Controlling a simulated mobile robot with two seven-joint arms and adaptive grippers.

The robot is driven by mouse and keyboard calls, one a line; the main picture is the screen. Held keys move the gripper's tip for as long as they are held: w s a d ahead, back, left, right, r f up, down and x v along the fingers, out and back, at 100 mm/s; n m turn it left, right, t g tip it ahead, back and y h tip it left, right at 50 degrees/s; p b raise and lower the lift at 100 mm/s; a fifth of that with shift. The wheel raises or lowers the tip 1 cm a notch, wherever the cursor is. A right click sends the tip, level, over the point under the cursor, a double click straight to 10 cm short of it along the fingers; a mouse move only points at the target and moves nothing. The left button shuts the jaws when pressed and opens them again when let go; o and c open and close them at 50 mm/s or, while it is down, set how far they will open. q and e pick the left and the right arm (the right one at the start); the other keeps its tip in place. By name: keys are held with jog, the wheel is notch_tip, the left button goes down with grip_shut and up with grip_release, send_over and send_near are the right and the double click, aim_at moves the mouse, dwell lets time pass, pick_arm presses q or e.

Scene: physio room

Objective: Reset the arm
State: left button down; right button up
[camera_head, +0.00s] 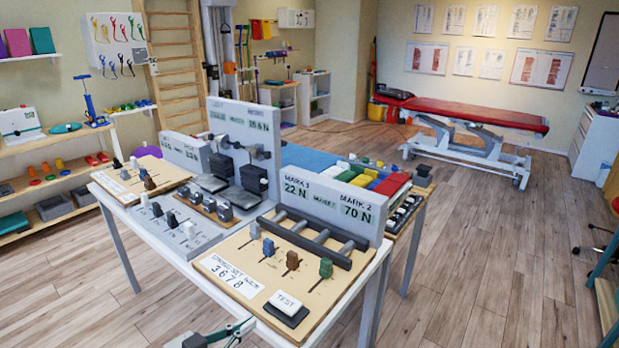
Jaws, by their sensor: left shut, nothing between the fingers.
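My left gripper (236,331) shows at the bottom edge of the head view, grey with teal parts and partly cut off by the frame. It is shut and empty, low at the near edge of the table (240,316), apart from the things on it. My right gripper is not in view. On the table's near board (232,258) stand several small coloured knobs in slots, a card reading 3678 and a white TEST button (286,302). Behind them a grey panel (328,200) reads MARK 1 22 N and MARK 2 70 N.
A taller grey panel (243,113) with dark clamps and more knobs fill the table's middle and left. Wooden shelves (50,149) line the left wall. A red treatment couch (465,112) stands at the back right. The wooden floor (480,255) right of the table is mostly clear.

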pick_arm(q)
jog(key=s+a+f+n+g+y, duration=0.1)
jog(key=s+a+f+y, duration=0.1)
jog(key=s+f, duration=0.7)
jog(key=s+a+f+n+g+y, duration=0.1)
jog(key=s+a+f+y, duration=0.2)
jog(key=s+f, duration=0.6)
notch_tip(320, 180, down, 4)
jog(key=shift+s+y, duration=0.25)
jog(key=shift+y, duration=0.25)
dwell(1.7)
